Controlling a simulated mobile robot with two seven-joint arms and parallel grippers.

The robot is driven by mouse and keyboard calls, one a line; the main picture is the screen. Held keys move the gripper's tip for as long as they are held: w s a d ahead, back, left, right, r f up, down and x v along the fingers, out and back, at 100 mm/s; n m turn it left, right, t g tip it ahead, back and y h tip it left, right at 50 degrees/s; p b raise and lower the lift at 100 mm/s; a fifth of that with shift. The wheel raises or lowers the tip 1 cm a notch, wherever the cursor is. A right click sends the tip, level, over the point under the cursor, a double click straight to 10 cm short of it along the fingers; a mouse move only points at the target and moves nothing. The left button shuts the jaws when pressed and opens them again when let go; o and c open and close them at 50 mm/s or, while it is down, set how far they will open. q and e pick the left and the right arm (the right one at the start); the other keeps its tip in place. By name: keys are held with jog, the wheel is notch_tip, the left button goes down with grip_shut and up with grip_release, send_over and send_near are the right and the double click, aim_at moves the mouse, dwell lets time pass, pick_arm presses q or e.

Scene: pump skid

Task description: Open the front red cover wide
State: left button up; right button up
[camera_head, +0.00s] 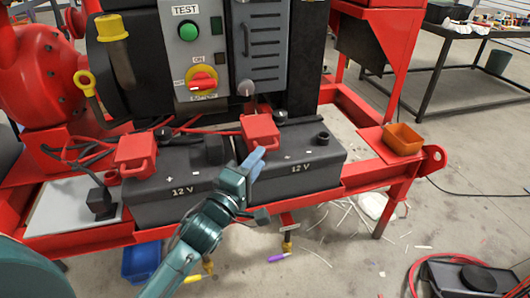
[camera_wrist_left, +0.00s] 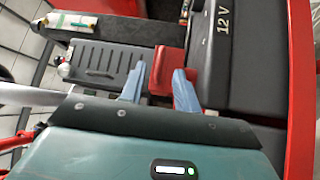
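Two red terminal covers sit on two black 12 V batteries. The right red cover (camera_head: 259,132) is at the back left corner of the right battery (camera_head: 300,158); it looks closed. The left red cover (camera_head: 136,157) is on the left battery (camera_head: 176,196). I cannot tell which is meant by front. My left gripper (camera_head: 254,163) is just in front of the right red cover, over the battery. In the left wrist view its two blue fingers (camera_wrist_left: 158,90) are apart, with a red cover (camera_wrist_left: 168,70) just beyond and between their tips. Contact cannot be told. My right gripper is not in view.
A grey control panel (camera_head: 196,60) with a green TEST button and a red-yellow switch stands behind the batteries. The red skid frame (camera_head: 330,190) runs along the front. Red cables lie behind the left battery.

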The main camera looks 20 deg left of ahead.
aim_at(261, 133)
pick_arm(q)
jog(key=shift+x, duration=2)
jog(key=shift+c, duration=0.2)
grip_shut()
